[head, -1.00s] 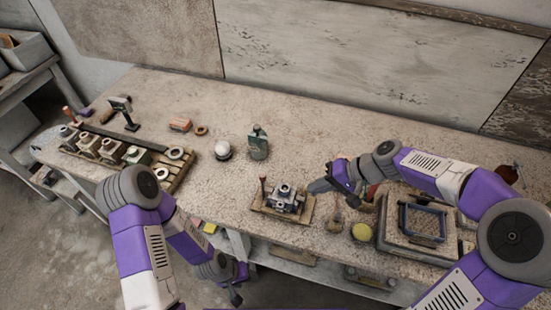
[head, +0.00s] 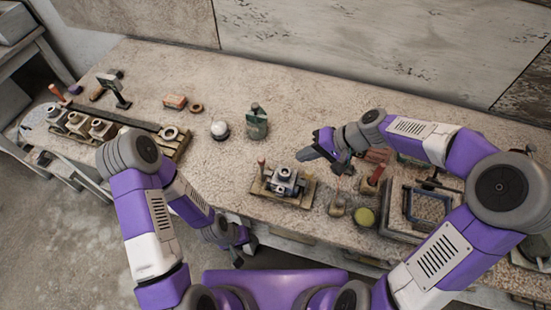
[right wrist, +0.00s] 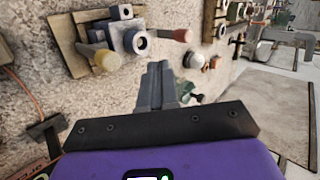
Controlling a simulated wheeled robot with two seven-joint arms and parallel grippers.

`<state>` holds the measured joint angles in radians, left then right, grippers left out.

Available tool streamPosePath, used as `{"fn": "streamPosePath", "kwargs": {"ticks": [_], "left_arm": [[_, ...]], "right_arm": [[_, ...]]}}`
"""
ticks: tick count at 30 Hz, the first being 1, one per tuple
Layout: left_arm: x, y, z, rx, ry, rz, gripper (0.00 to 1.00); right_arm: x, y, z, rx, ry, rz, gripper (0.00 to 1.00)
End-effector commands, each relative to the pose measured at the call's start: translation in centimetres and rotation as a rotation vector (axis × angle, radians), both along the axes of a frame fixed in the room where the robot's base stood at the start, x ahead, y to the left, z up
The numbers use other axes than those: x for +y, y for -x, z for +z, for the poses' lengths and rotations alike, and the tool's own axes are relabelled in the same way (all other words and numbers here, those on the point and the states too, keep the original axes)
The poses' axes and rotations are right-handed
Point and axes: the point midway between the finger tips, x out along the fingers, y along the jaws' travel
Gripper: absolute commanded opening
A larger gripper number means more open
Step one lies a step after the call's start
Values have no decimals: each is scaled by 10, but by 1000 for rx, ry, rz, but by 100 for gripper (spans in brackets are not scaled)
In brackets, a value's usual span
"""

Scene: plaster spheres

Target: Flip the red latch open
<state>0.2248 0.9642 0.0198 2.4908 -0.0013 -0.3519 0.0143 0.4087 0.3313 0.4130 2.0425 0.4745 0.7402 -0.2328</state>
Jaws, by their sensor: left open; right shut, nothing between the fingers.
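A small grey metal fixture (head: 284,180) sits on a wooden plate at the middle front of the bench. An upright red handle (head: 262,166), apparently the latch, stands at its left end. In the right wrist view the fixture (right wrist: 130,38) is at the top, with a red-tipped lever (right wrist: 183,35) sticking out to the right. My right gripper (head: 304,155) is shut and empty, behind and slightly right of the fixture, apart from it. Its closed fingers (right wrist: 158,85) point toward the fixture's side. My left gripper (head: 244,248) is open and low at the bench's front edge.
The bench between bottle and fixture is clear.

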Motion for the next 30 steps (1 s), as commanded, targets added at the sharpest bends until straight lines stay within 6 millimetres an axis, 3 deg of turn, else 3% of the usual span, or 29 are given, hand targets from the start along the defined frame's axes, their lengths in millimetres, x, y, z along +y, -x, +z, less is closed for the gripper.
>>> {"fn": "streamPosePath", "kwargs": {"ticks": [8, 15, 30], "left_arm": [[0, 0, -10, 0, 0, 0, 55], [0, 0, -8, 0, 0, 0, 55], [0, 0, -7, 0, 0, 0, 55]], "right_arm": [[44, -5, -44, 4, -2, 4, 0], [75, -11, -43, 1, 0, 2, 0], [82, -13, -44, 0, 1, -1, 0]]}}
